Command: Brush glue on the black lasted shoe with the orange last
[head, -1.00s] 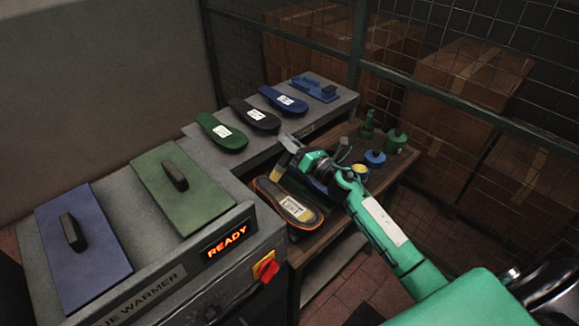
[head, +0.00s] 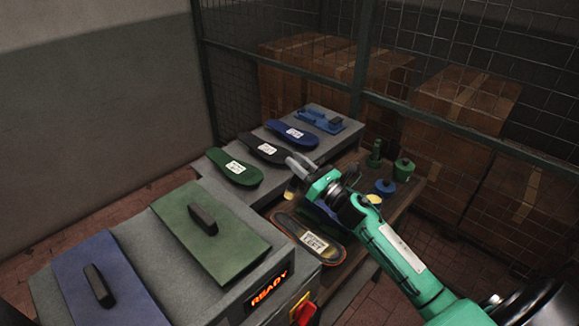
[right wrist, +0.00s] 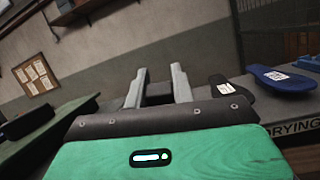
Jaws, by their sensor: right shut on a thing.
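The black lasted shoe (head: 300,232) lies sole up on the wooden table, with a thin orange edge and a white label. My right gripper (head: 304,166) is above and behind it, shut on a brush (head: 290,189) whose pale yellowish bristles hang down, apart from the shoe. The gripper's two grey fingers also show in the right wrist view (right wrist: 160,88), where the brush cannot be made out clearly. A small pot with a pale yellow top (head: 374,199) stands right of the gripper. My left gripper is not in view.
The glue warmer with blue (head: 110,265) and green (head: 235,240) handled plates stands at front left, its display reading READY. A grey drying shelf (head: 215,185) holds green, black and blue soles. Blue (head: 385,188) and green (head: 404,168) pots stand at the table's right. A mesh fence is behind.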

